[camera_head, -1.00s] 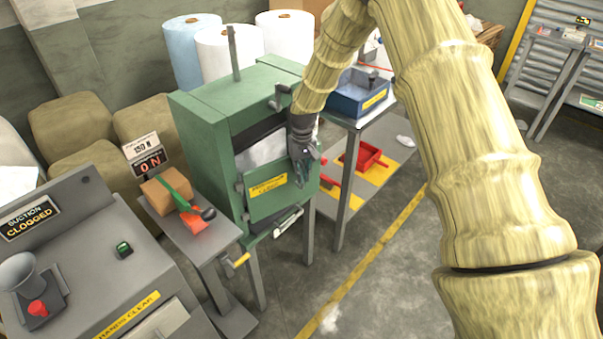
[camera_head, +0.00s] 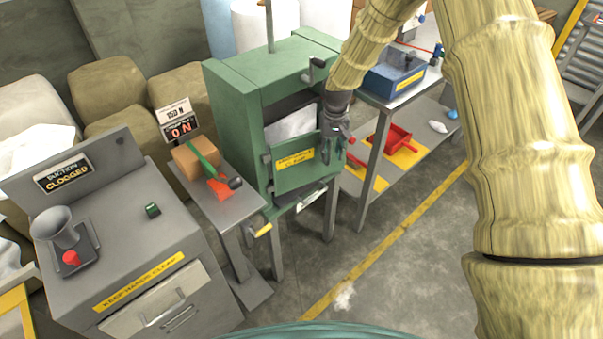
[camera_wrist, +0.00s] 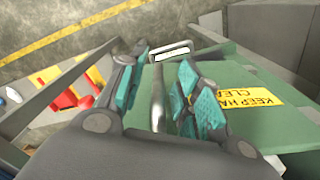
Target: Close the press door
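The green press (camera_head: 228,110) stands in the middle of the head view. Its green door (camera_head: 291,178), with a yellow label, stands partly open, and white material (camera_head: 290,125) shows in the opening above it. My gripper (camera_head: 334,146) is at the door's right edge. In the wrist view, the door (camera_wrist: 230,85) fills the right side. An upright metal door handle (camera_wrist: 158,98) lies between the teal fingertips of my gripper (camera_wrist: 158,85). Gaps show beside the handle, so the fingers look open around it. Contact with the handle is not clear.
A grey side table (camera_head: 232,203) with a brown block stands left of the press. A grey cabinet (camera_head: 130,245) is at the lower left. A bench with a blue tray (camera_head: 392,82) and red bin (camera_head: 393,137) stands to the right. The floor in front is clear.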

